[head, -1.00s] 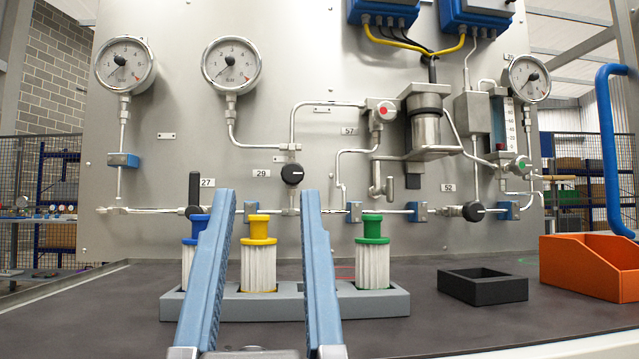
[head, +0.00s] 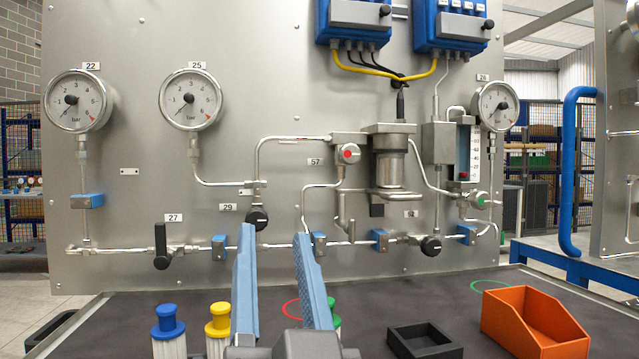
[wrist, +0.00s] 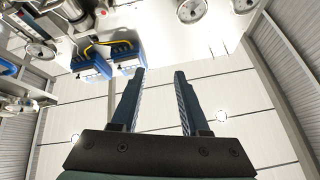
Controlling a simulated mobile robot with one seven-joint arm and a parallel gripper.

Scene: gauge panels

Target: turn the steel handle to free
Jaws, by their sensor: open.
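A steel lever-like fitting (head: 349,222) hangs below the red-centred valve (head: 347,154) by tag 57 on the upright steel panel. It looks like the steel handle, but I cannot be sure. My gripper (head: 274,236) is in front of the panel, lower left of that fitting in the head view. Its two blue fingers are apart, with nothing between them. The wrist view shows the open fingers (wrist: 160,74) pointing past the ceiling, with blue boxes (wrist: 108,62) beyond; I cannot make out the handle there.
Black-handled valves stand by tags 27 (head: 161,246) and 29 (head: 257,218). Blue-capped (head: 168,322) and yellow-capped (head: 218,322) tubes, a black tray (head: 425,342) and an orange bin (head: 536,328) are on the dark bench. A blue rail (head: 567,170) rises at right.

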